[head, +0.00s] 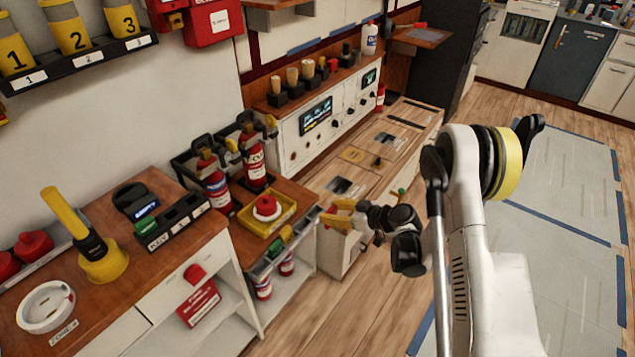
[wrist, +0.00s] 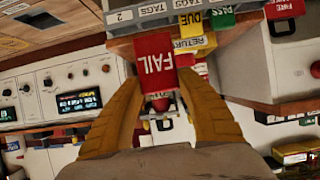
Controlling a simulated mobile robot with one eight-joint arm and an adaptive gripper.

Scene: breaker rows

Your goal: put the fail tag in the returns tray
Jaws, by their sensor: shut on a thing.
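The red fail tag (wrist: 153,58), with white FAIL lettering, is between the yellow fingers of my gripper (wrist: 157,78) in the wrist view. The gripper is shut on it. In the head view my gripper (head: 338,213) is right of the wooden bench's front edge, and the tag cannot be made out there. In the wrist view the tag overlaps a rack edge labelled TAGS (wrist: 153,10); I cannot tell whether they touch. A yellow tray (head: 281,222) with a red round-topped item stands on the bench; I cannot tell if it is the returns tray.
Yellow and green tags, one reading PASS (wrist: 221,17), are beside the fail tag. Red fire extinguishers (head: 214,182) stand behind the yellow tray. A white control panel (head: 320,125) is behind my gripper. Wooden floor (head: 385,320) is open below it.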

